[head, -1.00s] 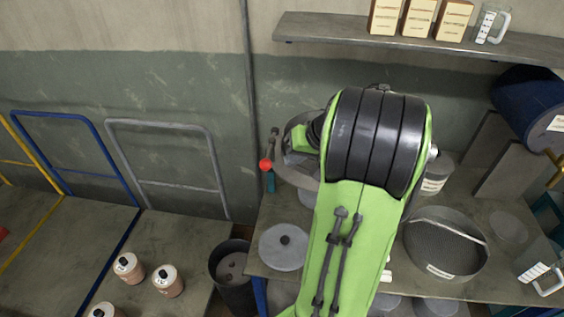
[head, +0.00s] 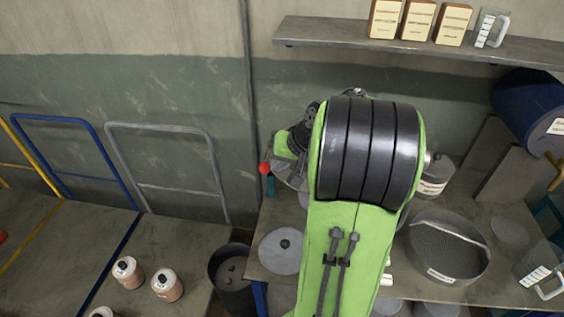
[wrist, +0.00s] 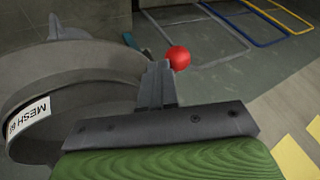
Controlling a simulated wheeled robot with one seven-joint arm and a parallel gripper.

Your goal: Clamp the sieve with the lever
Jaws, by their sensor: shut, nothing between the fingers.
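The lever's red ball knob (head: 264,168) shows at the table's left back, left of my arm. In the wrist view the red knob (wrist: 178,58) sits just beyond and right of my gripper's tips. My gripper (wrist: 158,76) is shut and empty; I cannot tell whether it touches the knob. A grey round sieve (wrist: 85,95) with a mesh label (wrist: 28,115) stands left of the fingers. In the head view my arm hides most of that sieve and the fingers. The lever's shaft is mostly hidden, so its position is unclear.
A wide sieve (head: 447,250) stands right of my arm, and a flat round lid (head: 284,251) lies left of it. A grey bin (head: 232,277) is beside the table. A shelf (head: 400,40) with boxes and a jug hangs above.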

